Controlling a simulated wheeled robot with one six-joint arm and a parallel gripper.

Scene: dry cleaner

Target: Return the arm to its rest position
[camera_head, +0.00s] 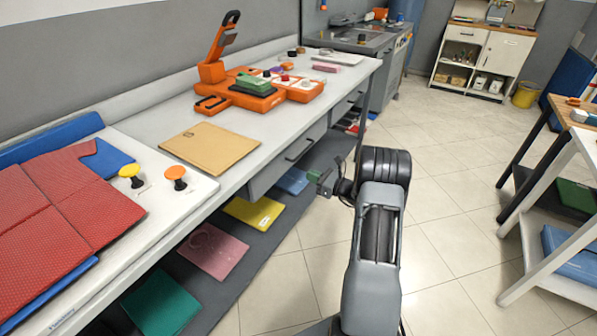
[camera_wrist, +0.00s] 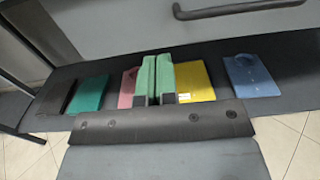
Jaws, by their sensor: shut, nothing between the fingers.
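My arm (camera_head: 374,245) is folded over the floor beside the long workbench, with its elbow up. My gripper (camera_head: 326,183) points left toward the bench's lower shelf, below the tabletop edge. In the wrist view my gripper (camera_wrist: 158,78) shows two green-padded fingers pressed together, with nothing between them. The fingers hide parts of the pink and yellow pieces behind them.
The lower shelf (camera_wrist: 290,75) bears teal (camera_head: 160,305), pink (camera_head: 212,251), yellow (camera_head: 254,212) and blue (camera_head: 293,181) flat pieces. The bench (camera_head: 150,125) holds an orange device (camera_head: 265,88) and a brown folder (camera_head: 210,146). Tiled floor (camera_head: 440,215) lies clear to the right.

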